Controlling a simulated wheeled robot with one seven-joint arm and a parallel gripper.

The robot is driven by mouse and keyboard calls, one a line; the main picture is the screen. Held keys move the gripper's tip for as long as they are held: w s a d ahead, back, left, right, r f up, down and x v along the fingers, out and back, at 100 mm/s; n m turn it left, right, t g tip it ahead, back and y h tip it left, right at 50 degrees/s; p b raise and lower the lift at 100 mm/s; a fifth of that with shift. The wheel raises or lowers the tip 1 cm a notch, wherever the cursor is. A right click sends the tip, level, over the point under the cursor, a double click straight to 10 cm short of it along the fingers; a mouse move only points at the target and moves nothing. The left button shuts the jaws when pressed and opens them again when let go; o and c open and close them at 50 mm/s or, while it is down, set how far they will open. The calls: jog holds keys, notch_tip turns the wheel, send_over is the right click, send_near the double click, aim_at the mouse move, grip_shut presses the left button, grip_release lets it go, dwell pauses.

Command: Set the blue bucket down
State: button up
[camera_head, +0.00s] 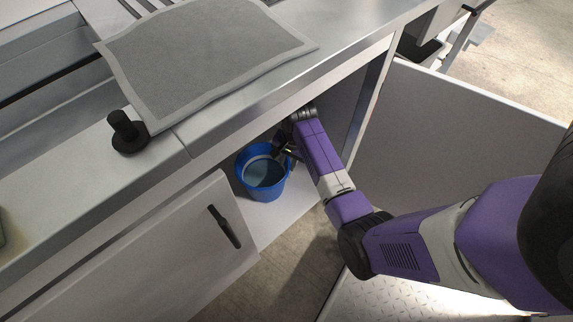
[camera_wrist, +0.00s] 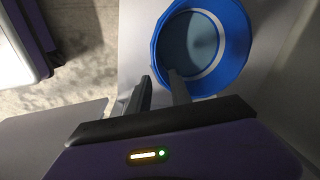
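The blue bucket (camera_head: 266,191) is upright inside the open cabinet, at or just above its pale floor (camera_head: 291,205). I cannot tell whether its base touches. It also shows in the wrist view (camera_wrist: 192,45), open side toward the camera, with a pale ring and a grey-blue inside. My gripper (camera_head: 281,152) reaches in from the right to the bucket's rim. In the wrist view its two fingers (camera_wrist: 162,82) are close together, one inside and one outside the rim, with the bucket wall between them.
The metal counter (camera_head: 225,110) overhangs the bucket, with a grey mat (camera_head: 200,50) and a black knob (camera_head: 126,130) on top. A cabinet door with a black handle (camera_head: 224,227) is at left. A grey panel (camera_head: 455,130) stands at right.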

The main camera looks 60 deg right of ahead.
jog(key=s+a+r+n+t+h, duration=0.1)
jog(key=s+a+n+t+h, duration=0.2)
jog(key=s+a+n+t, duration=0.55)
jog(key=s+a+r+n+t+y, duration=0.1)
jog(key=s+a+r, duration=0.3)
jog(key=r, duration=0.5)
jog(key=s+a+r+n+t+y, duration=0.1)
jog(key=s+a+r+n, duration=0.3)
jog(key=r, duration=0.5)
jog(key=s+a+r+n+t, duration=0.3)
jog(key=s+a+r, duration=0.3)
jog(key=r, duration=0.3)
jog(key=shift+s+a+r+y, duration=0.2)
jog(key=shift+a+r+y, duration=0.2)
jog(key=shift+a, duration=0.15)
notch_tip(320, 180, up, 25)
jog(key=p, duration=2.5)
jog(key=shift+f, duration=0.15)
